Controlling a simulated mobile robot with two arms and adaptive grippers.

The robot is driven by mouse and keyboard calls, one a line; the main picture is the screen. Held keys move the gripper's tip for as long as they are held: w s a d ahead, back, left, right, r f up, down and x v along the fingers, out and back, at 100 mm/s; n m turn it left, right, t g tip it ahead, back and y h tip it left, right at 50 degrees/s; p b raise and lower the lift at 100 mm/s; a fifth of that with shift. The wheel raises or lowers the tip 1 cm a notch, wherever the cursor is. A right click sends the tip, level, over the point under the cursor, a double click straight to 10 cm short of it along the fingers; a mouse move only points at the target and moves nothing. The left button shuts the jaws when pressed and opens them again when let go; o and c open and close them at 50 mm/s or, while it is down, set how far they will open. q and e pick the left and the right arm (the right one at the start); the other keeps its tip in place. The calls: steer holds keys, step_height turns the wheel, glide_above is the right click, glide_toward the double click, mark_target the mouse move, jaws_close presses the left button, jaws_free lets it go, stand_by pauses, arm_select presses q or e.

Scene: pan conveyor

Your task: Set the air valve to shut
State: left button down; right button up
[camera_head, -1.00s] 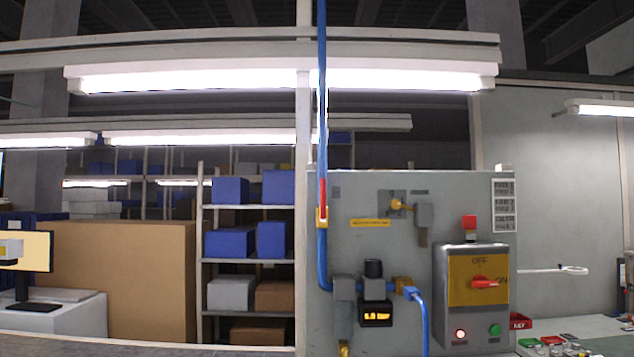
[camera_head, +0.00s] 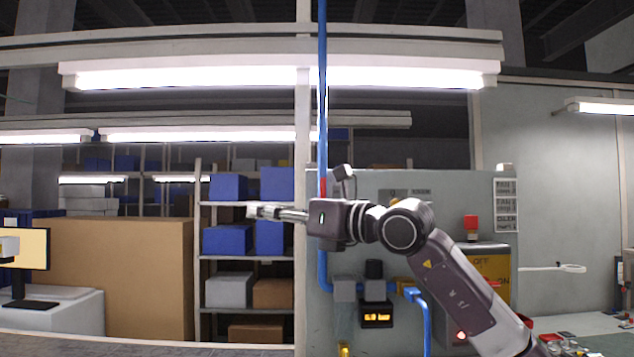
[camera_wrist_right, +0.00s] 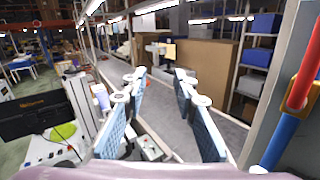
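The air valve's red handle (camera_head: 323,187) shows in the head view just above my right wrist, on the vertical blue pipe (camera_head: 322,100). The valve body is hidden there behind my wrist. In the right wrist view the red handle (camera_wrist_right: 306,72) lies along the blue pipe (camera_wrist_right: 277,142) at the right edge, with a yellow part (camera_wrist_right: 292,91) beside it. My right gripper (camera_head: 262,211) points left across the front of the panel's left edge. In the wrist view the right gripper (camera_wrist_right: 159,82) has its fingers apart and empty, left of the valve. My left gripper is not in view.
The grey panel (camera_head: 455,195) stands right of the pipe; my arm covers part of it. A yellow switch plate (camera_head: 482,265), black-and-yellow display (camera_head: 376,315) and blue hose (camera_head: 424,315) are on it. Shelves with blue bins (camera_head: 228,187) stand behind left.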

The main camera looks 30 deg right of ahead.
mark_target(324, 182)
steer(key=s+d+r+m+t+h, duration=0.1)
steer(key=s+d+r+m+h, duration=0.2)
steer(key=d, duration=0.4)
steer(key=s+d+r+h, duration=0.1)
steer(key=d+r+h, duration=0.25)
steer(key=d, duration=0.45)
steer(key=shift+h, duration=0.35)
steer(key=w+p, duration=0.1)
steer(key=w, duration=0.1)
steer(key=w+p, duration=0.1)
steer(key=w, duration=0.1)
steer(key=w+p, duration=0.1)
steer(key=w, duration=0.1)
steer(key=shift+w+a, duration=0.3)
steer(key=shift+w+f+p, duration=0.1)
steer(key=shift+w+p, duration=0.35)
steer(key=shift+w, duration=0.15)
jaws_close()
